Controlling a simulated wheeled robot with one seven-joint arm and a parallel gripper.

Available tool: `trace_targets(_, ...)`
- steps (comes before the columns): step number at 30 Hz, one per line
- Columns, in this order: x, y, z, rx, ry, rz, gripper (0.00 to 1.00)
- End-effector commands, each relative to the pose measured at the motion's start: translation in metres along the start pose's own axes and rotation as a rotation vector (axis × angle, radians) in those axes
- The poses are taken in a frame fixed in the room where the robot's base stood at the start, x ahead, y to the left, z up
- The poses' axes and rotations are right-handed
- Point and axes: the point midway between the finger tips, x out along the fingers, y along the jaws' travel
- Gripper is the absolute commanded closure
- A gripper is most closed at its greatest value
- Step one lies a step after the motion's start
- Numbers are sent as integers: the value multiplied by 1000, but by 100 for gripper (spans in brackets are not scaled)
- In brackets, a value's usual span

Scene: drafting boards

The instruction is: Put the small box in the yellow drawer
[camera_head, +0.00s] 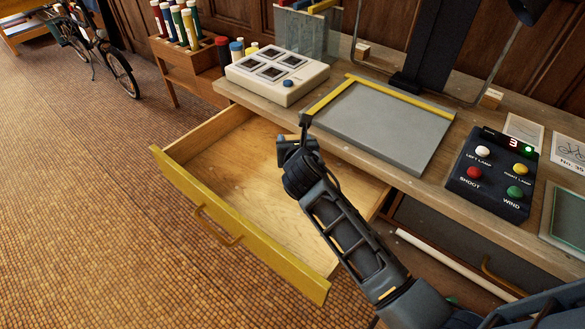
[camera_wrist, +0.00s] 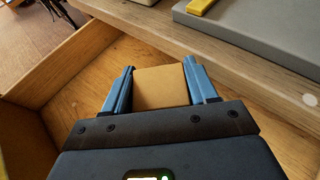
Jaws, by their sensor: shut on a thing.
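The yellow drawer (camera_head: 222,230) is pulled out from under the desk, and its wooden inside looks empty in the head view. My gripper (camera_head: 295,140) is over the open drawer, near the desk's front edge. In the wrist view my gripper (camera_wrist: 160,88) is shut on the small box (camera_wrist: 160,86), a plain tan block between two blue fingers. The drawer's wooden floor (camera_wrist: 72,100) shows around and below it. The box is hidden in the head view behind my gripper. I cannot tell how high it is above the drawer floor.
The desk top (camera_head: 330,142) overhangs the drawer's back. On it are a grey board with yellow edges (camera_head: 385,125), a white box with dark windows (camera_head: 277,77) and a button panel (camera_head: 493,172). A rack of tubes (camera_head: 188,62) stands left of the desk.

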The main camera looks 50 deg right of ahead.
Motion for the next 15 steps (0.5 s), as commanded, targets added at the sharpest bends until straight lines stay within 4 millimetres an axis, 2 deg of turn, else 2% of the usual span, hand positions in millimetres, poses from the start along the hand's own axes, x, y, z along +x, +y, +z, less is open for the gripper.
trace_targets(1, 6, 0, -15, -3, 3, -2, 74)
trace_targets(6, 19, 0, -45, -1, 1, -1, 74)
trace_targets(15, 27, 0, -66, 0, 0, -1, 74)
